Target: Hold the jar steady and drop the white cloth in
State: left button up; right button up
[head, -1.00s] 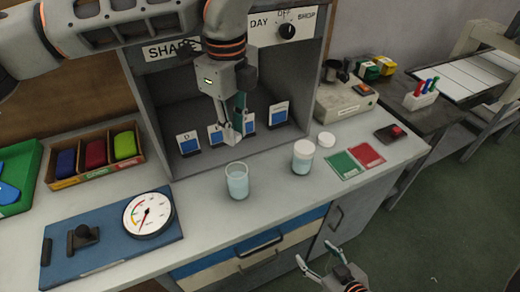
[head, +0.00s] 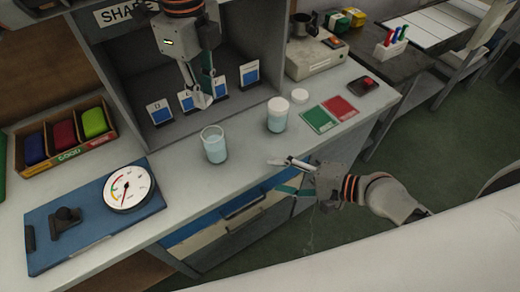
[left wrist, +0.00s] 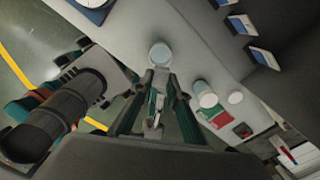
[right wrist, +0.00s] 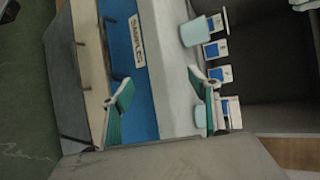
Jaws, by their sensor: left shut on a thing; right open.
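An open clear jar (head: 214,150) with pale blue liquid stands upright on the grey bench; it also shows in the left wrist view (left wrist: 160,56) and the right wrist view (right wrist: 194,33). My left gripper (head: 201,96) points down above and just behind the jar, apart from it. It is shut on a small whitish piece, seemingly the white cloth (left wrist: 155,124), mostly hidden by the fingers. My right gripper (head: 273,175) is open and empty at the bench's front edge, right of the jar and not touching it.
A second jar with a white top (head: 278,116) stands to the right, near a round white lid (head: 299,96). Green (head: 319,120) and red cards lie beyond it. A gauge (head: 128,188) sits on a blue board at left. A grey booth with blue-and-white cards stands behind.

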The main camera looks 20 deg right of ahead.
aim_at(225, 145)
jog(key=a+r+m+y, duration=0.1)
jog(key=a+m, duration=0.1)
jog(key=m, duration=0.1)
jog(key=w+a+r+m+y, duration=0.1)
jog(key=a+r+m+y, duration=0.1)
jog(key=m, duration=0.1)
jog(key=a+r+m+g+y, duration=0.1)
jog(key=a+m, duration=0.2)
jog(key=shift+w+r+y, duration=0.2)
jog(key=shift+w+y, duration=0.1)
jog(key=shift+w, duration=0.1)
jog(key=shift+w+a+r+m+y, duration=0.25)
jog(key=shift+w+r+m+y, duration=0.15)
jog(key=shift+m, duration=0.4)
jog(key=w+d+m, duration=0.1)
jog(key=w+d+r+m, duration=0.1)
jog(key=shift+w+d, duration=0.25)
jog(key=shift+d, duration=0.15)
jog(key=x, duration=1.1)
jog(key=shift+w+a+r, duration=0.15)
jog(key=shift+w+a, duration=0.05)
jog(key=shift+a, duration=0.1)
jog(key=c, duration=1.3)
